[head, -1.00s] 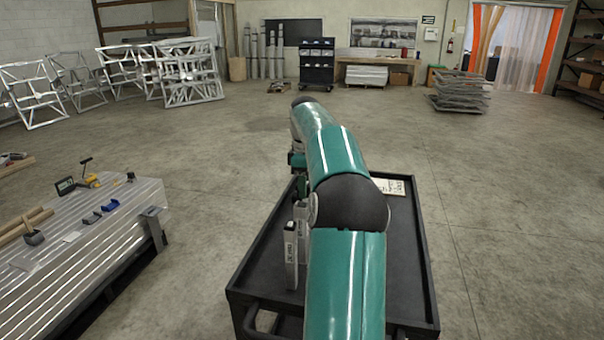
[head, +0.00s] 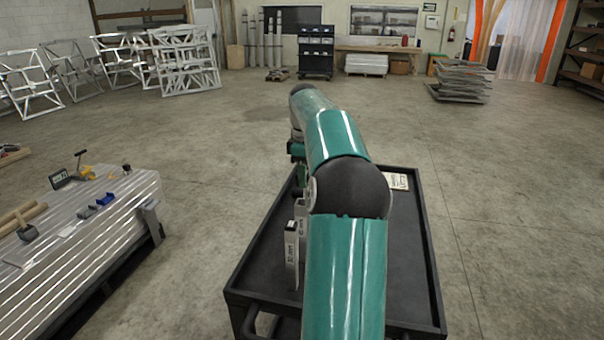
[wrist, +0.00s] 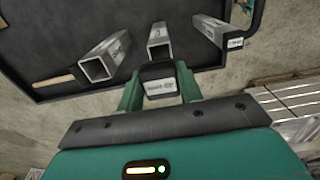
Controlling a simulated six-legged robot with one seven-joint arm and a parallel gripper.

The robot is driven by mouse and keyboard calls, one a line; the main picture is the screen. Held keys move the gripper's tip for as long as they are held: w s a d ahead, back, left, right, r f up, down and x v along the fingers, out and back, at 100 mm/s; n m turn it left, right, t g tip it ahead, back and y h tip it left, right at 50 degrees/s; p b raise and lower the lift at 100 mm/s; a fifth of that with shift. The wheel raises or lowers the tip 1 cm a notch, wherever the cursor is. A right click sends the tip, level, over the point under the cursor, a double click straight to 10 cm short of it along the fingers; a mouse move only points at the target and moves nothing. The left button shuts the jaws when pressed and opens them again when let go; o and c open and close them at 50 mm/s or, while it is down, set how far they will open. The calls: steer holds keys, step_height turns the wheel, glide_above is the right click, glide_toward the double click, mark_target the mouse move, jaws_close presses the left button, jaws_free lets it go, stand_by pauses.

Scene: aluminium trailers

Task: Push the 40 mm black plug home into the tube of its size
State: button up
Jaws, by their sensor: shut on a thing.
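My gripper (wrist: 158,88) is shut on a black plug (wrist: 160,72) with a pale label, too small to read for certain. In the wrist view the plug sits just below the middle square tube (wrist: 161,38), whose mouth looks open. I cannot tell whether the plug touches it. A second open-mouthed tube (wrist: 104,60) leans to the left in that view, and a third tube (wrist: 209,28) at right has a black end (wrist: 234,43). In the head view a tube with a black top (head: 291,258) stands on the cart; my arm hides the gripper and held plug.
The tubes stand on a dark rimmed cart tray (head: 405,270) with a pale card (head: 396,181) at its far side. A wooden handle (wrist: 54,80) lies near the left tube. A ribbed aluminium bed (head: 70,255) with small tools is at left.

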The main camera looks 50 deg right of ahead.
steer(key=shift+w+a+f, duration=0.2)
steer(key=shift+w+f, duration=0.05)
steer(key=shift+w, duration=0.05)
steer(key=shift+s+d+f, duration=0.1)
steer(key=shift+d+f, duration=0.05)
steer(key=shift+f, duration=0.1)
steer(key=shift+s+f, duration=0.15)
steer(key=shift+f, duration=0.05)
steer(key=shift+w+f, duration=0.2)
steer(key=shift+f, duration=0.3)
steer(key=shift+s+f, duration=0.15)
steer(key=shift+f, duration=2.1)
steer(key=shift+f, duration=0.1)
